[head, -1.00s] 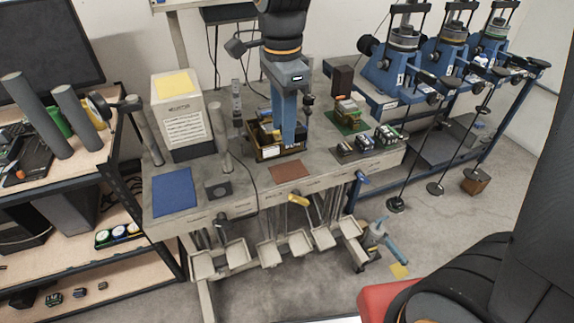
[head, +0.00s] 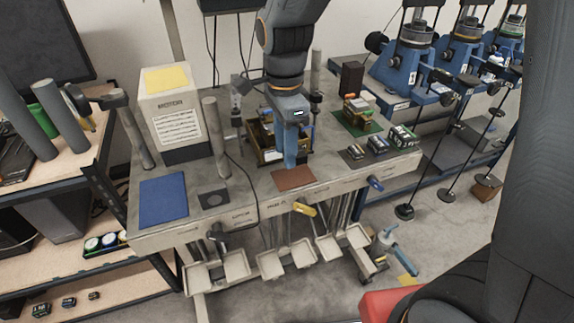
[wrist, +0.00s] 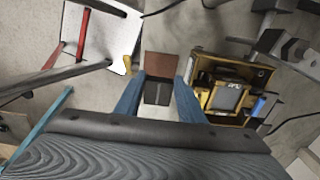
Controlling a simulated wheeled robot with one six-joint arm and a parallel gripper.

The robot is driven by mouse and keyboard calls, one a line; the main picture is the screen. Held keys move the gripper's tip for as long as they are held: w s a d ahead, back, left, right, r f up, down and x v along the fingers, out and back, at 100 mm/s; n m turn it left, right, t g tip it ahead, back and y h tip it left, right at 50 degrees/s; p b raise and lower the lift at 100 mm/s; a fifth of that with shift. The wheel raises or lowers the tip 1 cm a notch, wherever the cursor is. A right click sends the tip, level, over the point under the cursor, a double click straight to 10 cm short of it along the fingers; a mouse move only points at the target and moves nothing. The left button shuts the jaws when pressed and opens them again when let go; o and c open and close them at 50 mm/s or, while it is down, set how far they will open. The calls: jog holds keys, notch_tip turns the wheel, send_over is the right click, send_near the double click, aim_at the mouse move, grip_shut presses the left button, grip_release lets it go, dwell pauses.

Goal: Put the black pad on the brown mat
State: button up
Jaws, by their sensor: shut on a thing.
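My gripper (head: 290,164) points down just behind the brown mat (head: 293,179), which lies flat at the table's front edge. In the wrist view, the blue fingers of my gripper (wrist: 161,78) are shut on the black pad (wrist: 157,93), a dark flat piece between them. The brown mat (wrist: 160,64) shows just beyond the pad, bare in its visible part. The pad cannot be made out in the head view, where the fingers cover it. Its exact height over the table is hard to tell.
A yellow and black bin (head: 268,157) with items stands close behind the fingers; it is also beside them in the wrist view (wrist: 203,105). A blue mat (head: 163,200), a dark grey square piece (head: 213,199) and a green mat (head: 346,126) lie on the table.

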jog(key=shift+f+p, duration=0.55)
jog(key=shift+f, duration=2.1)
jog(key=shift+f, duration=0.15)
jog(key=o, duration=1.1)
notch_tip(320, 180, up, 12)
jog(key=b, duration=0.3)
jog(key=s+d+f+n, duration=0.2)
jog(key=d+f+n, duration=0.1)
jog(key=d+n, duration=0.2)
jog(key=s+d+f+n+t, duration=0.1)
jog(key=s+d+f+n, duration=0.2)
jog(key=d+f+n, duration=0.1)
jog(key=s+d+f+n, duration=0.2)
jog(key=d+f+n, duration=0.1)
jog(key=d+n, duration=0.2)
jog(key=shift+s+d+f+n+t, duration=0.2)
jog(key=shift+d+n+t, duration=0.1)
jog(key=shift+d+n, duration=0.1)
